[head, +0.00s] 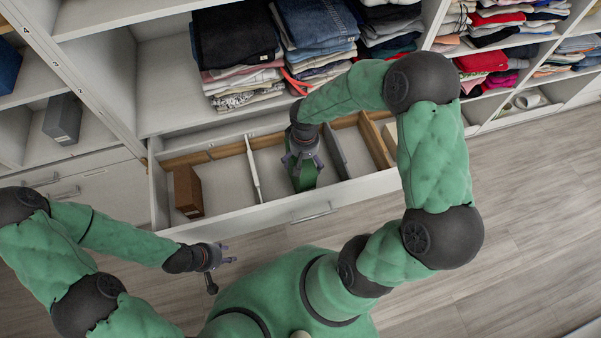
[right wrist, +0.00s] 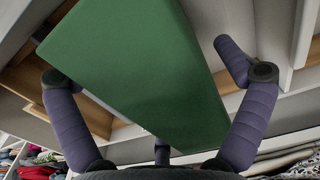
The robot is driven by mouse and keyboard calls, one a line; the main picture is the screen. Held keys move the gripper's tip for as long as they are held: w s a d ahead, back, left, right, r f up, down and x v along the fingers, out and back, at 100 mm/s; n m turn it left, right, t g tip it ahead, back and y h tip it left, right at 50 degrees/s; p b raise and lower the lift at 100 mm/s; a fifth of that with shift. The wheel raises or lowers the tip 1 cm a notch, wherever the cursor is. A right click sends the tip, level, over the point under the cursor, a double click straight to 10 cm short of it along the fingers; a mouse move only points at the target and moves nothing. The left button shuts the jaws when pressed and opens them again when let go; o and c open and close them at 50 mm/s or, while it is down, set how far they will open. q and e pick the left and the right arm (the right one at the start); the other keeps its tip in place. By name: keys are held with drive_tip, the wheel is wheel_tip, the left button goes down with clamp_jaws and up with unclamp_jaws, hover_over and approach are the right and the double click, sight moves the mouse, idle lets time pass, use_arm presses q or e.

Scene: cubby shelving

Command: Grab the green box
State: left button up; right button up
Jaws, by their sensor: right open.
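The green box (head: 304,177) stands in a middle compartment of the open drawer (head: 285,213). In the right wrist view the green box (right wrist: 140,70) fills the middle, close to the camera. My right gripper (head: 303,160) reaches down over the box from above and hides part of it. In the right wrist view its purple fingers (right wrist: 160,100) are spread, with the box between them; contact cannot be told. My left gripper (head: 226,255) is in front of the drawer, over the floor, away from the box. Its fingers look spread apart.
A brown box (head: 188,191) stands in the left compartment of the drawer. Thin dividers (head: 252,168) split the drawer, and a grey divider (head: 335,152) is close to the right of the green box. Folded clothes (head: 238,50) fill the shelf above. The floor (head: 520,220) at right is clear.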

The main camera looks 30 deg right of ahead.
drive_tip(key=shift+f, duration=0.35)
drive_tip(key=shift+r, duration=0.1)
drive_tip(key=c, duration=1.6)
